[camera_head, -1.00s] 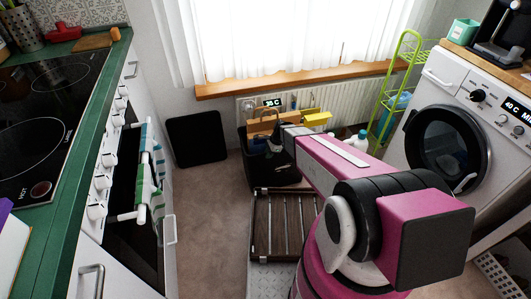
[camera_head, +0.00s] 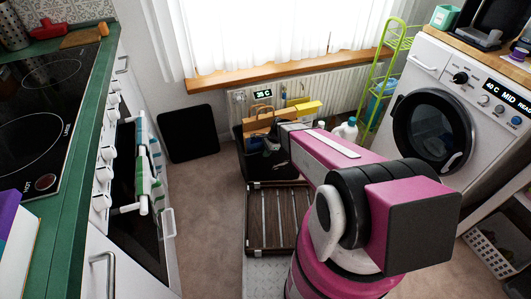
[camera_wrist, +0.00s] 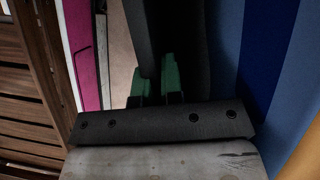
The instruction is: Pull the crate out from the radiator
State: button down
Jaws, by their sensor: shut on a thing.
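The black crate (camera_head: 250,163) stands on the floor in front of the white radiator (camera_head: 239,101) in the head view. It holds a brown paper bag and other items. My arm reaches over its right side, and my gripper (camera_wrist: 158,80) is largely hidden there in the head view. In the wrist view its green fingertips are close together on a dark upright edge that looks like the crate's wall. The crate's right side is hidden by my arm.
A brown slatted rack (camera_head: 277,218) lies between the crate and my base. A black flat panel (camera_head: 188,133) leans to the left. A green shelf stand (camera_head: 377,83) and washing machine (camera_head: 432,130) stand right. The carpet left of the rack is clear.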

jog(key=c, duration=1.2)
grip_release()
jog(key=v, duration=1)
jog(key=shift+d+r, duration=0.15)
jog(key=shift+r, duration=0.25)
